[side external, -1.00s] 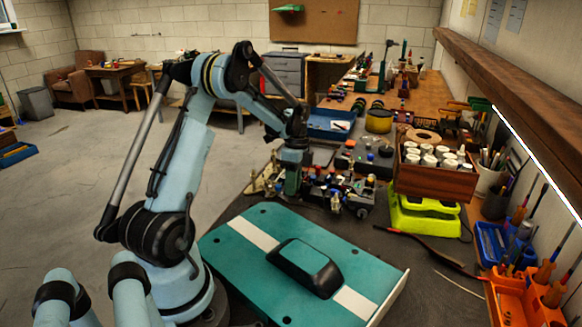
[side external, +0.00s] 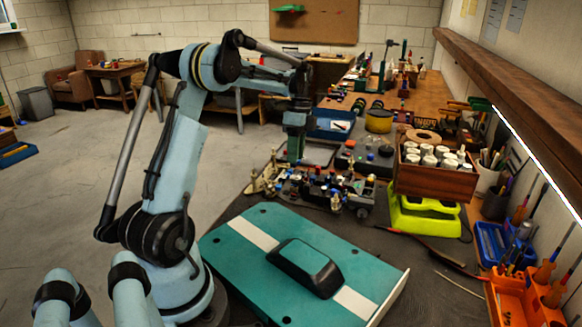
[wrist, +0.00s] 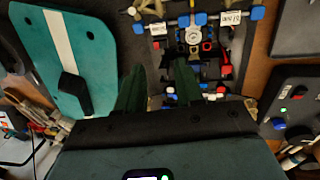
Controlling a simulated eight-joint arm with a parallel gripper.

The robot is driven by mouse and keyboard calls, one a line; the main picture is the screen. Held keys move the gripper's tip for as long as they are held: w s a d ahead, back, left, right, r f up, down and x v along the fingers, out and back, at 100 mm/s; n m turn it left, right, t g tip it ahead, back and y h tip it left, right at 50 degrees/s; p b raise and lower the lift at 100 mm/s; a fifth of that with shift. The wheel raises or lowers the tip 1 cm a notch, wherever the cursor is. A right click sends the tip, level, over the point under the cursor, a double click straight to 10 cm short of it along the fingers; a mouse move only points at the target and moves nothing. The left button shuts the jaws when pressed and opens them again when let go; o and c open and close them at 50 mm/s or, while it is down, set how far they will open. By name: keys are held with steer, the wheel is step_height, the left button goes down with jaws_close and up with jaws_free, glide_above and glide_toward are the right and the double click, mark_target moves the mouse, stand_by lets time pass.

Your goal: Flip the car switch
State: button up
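The car chassis (side external: 325,188), with its wiring and small coloured parts exposed, stands on the dark bench in the side view. It also shows at the top centre of the wrist view (wrist: 192,36). I cannot single out the switch among its small parts. My gripper (side external: 295,150) is above the far left end of the chassis, pointing down and apart from it. In the wrist view its two green fingers (wrist: 158,72) are spread with nothing between them. The fingers and my palm hide part of the chassis there.
The teal car body (side external: 230,245) with a white stripe lies in front of the chassis. A wooden box of white-capped bottles (side external: 435,180) on a yellow-green stand (side external: 425,217) is to the right. A dark box with knobs (wrist: 295,105) is right in the wrist view.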

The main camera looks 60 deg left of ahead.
steer(key=shift+v, duration=1.4)
steer(key=d+r+n+t+y, duration=0.2)
steer(key=d+r+n+t, duration=0.2)
steer(key=d, duration=1)
steer(key=s+d+f+n+t, duration=0.1)
steer(key=s+d+n+t, duration=0.1)
steer(key=d, duration=0.5)
steer(key=s+d+f+n+t, duration=0.2)
steer(key=s+d+n+t, duration=0.1)
steer(key=d, duration=0.4)
steer(key=shift+s+f, duration=0.25)
steer(key=shift+s, duration=0.65)
